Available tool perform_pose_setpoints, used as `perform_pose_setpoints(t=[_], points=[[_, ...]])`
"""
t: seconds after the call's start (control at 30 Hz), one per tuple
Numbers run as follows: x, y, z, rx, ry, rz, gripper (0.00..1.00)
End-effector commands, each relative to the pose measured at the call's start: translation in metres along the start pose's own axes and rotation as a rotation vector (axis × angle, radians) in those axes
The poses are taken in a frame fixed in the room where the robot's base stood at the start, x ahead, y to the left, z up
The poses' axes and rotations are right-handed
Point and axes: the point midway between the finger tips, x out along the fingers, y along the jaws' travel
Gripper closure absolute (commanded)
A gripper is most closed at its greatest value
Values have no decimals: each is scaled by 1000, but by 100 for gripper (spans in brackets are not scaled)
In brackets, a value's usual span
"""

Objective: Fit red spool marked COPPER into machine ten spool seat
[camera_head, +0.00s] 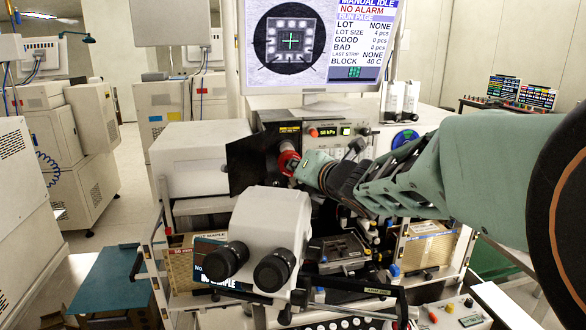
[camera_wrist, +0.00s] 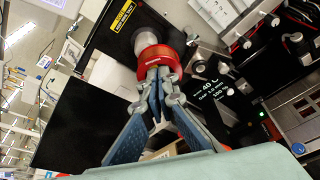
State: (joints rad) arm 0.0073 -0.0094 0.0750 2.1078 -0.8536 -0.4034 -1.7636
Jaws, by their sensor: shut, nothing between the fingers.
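In the head view my gripper (camera_head: 301,168) reaches in from the right and partly covers the spool.
A binocular microscope head (camera_head: 268,228) stands in front, below the spool. A monitor (camera_head: 318,45) is above the housing, and a panel with a pressure display (camera_head: 325,132) is behind my gripper. A blue-green mat (camera_head: 112,280) lies at lower left.

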Motion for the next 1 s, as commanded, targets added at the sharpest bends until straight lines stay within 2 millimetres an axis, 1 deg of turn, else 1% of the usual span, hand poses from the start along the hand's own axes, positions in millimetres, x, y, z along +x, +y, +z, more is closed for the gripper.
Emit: perform_pose_setpoints(t=[0.43, 0.57, 0.67, 0.9, 1.0], points=[[9, 0, 3, 0, -1, 1, 100], [9, 1, 4, 0, -2, 2, 100], [6, 1, 4, 0, -3, 2, 100], [-14, 1, -3, -1, -3, 2, 100], [-19, 1, -6, 0, -1, 1, 100]])
